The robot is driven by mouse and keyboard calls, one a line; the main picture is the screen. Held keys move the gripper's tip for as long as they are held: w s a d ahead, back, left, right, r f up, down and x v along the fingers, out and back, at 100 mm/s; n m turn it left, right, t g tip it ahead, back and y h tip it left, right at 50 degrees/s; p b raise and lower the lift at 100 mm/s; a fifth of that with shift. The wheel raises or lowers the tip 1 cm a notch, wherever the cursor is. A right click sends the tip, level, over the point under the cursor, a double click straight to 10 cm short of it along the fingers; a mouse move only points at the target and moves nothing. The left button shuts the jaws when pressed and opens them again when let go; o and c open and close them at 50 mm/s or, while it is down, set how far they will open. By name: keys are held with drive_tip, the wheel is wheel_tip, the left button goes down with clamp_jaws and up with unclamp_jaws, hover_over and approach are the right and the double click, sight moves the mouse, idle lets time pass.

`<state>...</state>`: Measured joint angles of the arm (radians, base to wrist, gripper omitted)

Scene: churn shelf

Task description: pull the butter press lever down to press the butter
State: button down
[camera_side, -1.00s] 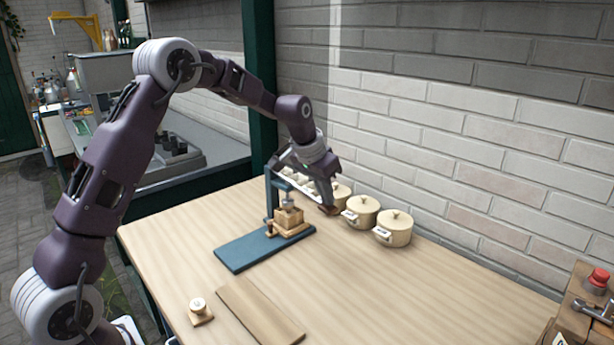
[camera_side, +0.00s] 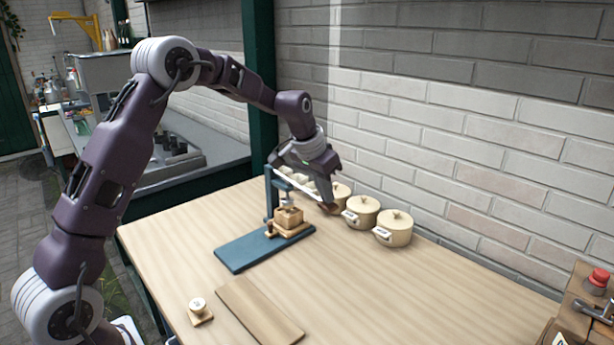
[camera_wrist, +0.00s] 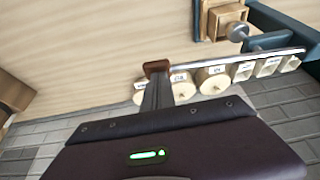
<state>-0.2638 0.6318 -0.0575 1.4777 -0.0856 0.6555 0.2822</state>
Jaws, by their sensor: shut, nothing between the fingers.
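The butter press has a blue base (camera_side: 250,252) and a blue post (camera_side: 271,197). A wooden mould box (camera_side: 289,218) sits on the base below the metal plunger. The press lever is a thin metal bar (camera_wrist: 240,55) that slopes across the wrist view to a brown grip (camera_wrist: 157,66). In the side view this grip (camera_side: 331,209) hangs low at the bar's right end. My gripper (camera_wrist: 158,82) is shut, with its fingertips at the brown grip and nothing between them. I cannot tell whether they touch it. Butter inside the box is not visible.
Cream lidded pots (camera_side: 394,229) stand in a row beside the press, near the brick wall (camera_side: 460,150). A wooden board (camera_side: 257,311) and a small round white-topped piece (camera_side: 198,306) lie at the table front.

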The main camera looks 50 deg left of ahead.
wheel_tip(320, 180, up, 11)
idle(0.8)
drive_tip(key=shift+w, duration=0.1)
drive_tip(key=s+d+r, duration=0.3)
drive_tip(key=s, duration=0.5)
drive_tip(key=s+d+r, duration=0.4)
drive_tip(key=s, duration=0.5)
drive_tip(key=s+d+f, duration=0.1)
drive_tip(key=s+f, duration=0.3)
drive_tip(key=s, duration=0.7)
drive_tip(key=s+d+f+t, duration=0.1)
drive_tip(key=s+f, duration=0.3)
drive_tip(key=s, duration=0.7)
drive_tip(key=shift+d, duration=0.6)
